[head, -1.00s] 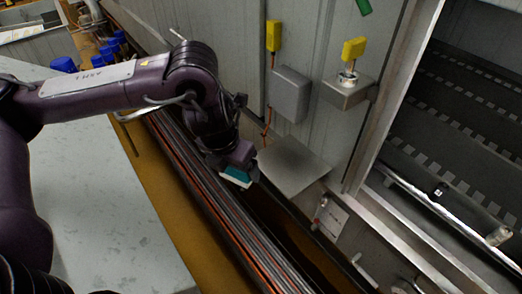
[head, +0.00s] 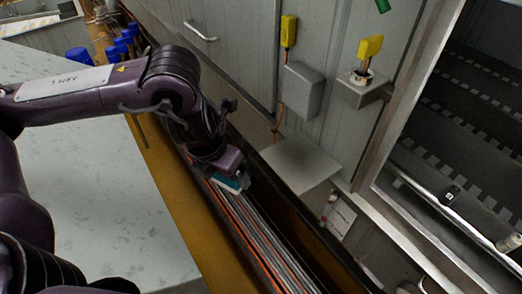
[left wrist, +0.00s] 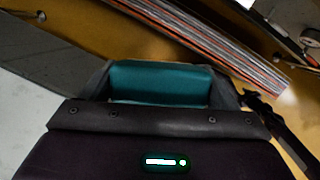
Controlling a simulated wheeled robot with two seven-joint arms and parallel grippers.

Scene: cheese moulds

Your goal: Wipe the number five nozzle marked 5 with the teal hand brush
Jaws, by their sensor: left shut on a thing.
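The teal hand brush (head: 231,184) is in my left gripper (head: 228,165), which hangs over the bundle of long bars in the middle of the head view. Only a small teal and pale part of the brush shows there. In the left wrist view the brush's teal block (left wrist: 160,82) lies between the two dark fingers of my left gripper (left wrist: 165,90). The fingers are shut on it. I cannot make out a nozzle with a readable 5. My right gripper is not in view.
The bundle of bars (head: 262,235) runs beside an ochre edge (head: 178,205) and a pale grey top (head: 100,190). A grey plate (head: 301,163) juts from the wall, below a grey box (head: 303,90). Several blue-capped things (head: 77,55) stand upper left. A dark opening is at right.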

